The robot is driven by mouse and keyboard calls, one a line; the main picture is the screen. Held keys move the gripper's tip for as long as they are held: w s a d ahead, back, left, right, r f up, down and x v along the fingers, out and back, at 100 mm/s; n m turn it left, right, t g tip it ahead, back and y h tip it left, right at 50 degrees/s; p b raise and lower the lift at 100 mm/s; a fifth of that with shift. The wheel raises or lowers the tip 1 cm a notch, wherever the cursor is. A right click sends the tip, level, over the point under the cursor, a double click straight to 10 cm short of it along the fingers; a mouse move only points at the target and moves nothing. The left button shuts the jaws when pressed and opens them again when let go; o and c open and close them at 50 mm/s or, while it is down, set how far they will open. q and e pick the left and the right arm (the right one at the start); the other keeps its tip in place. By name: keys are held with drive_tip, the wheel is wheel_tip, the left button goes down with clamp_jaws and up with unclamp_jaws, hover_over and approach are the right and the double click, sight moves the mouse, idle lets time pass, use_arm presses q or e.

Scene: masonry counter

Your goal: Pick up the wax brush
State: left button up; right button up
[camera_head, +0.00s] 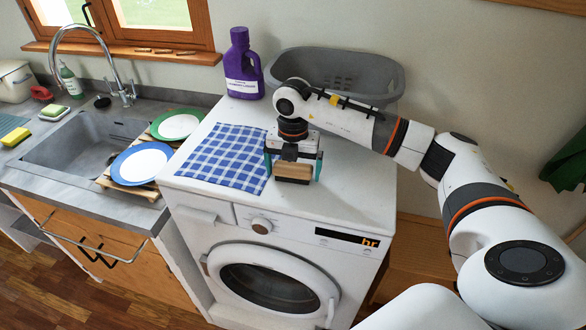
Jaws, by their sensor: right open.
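The wax brush appears to be the small wooden block (293,171) with a darker lower edge on the white top of the washing machine (352,192), near its front edge. My right gripper (293,167) reaches down over it from the right. Its two teal-tipped fingers are open, one to the left and one to the right of the block. I cannot tell whether either finger touches the block. The gripper body hides part of the block's far side. My left gripper is not in view.
A blue checkered cloth (222,155) lies left of the gripper. A purple bottle (242,66) and a grey basket (335,75) stand behind. Plates (142,163) sit on a rack beside the sink (75,145). The machine's top right of the block is clear.

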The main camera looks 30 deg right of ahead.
sight(292, 166)
drive_tip(key=c, duration=0.8)
drive_tip(key=shift+r, duration=0.15)
drive_tip(key=shift+r+b, duration=0.3)
drive_tip(key=shift+r, duration=0.05)
wheel_tip(292, 166, up, 8)
drive_tip(key=shift+f+b, duration=0.1)
drive_tip(key=shift+b, duration=1.15)
drive_tip(key=shift+r, duration=0.7)
drive_tip(key=o, duration=0.5)
drive_tip(key=c, duration=0.4)
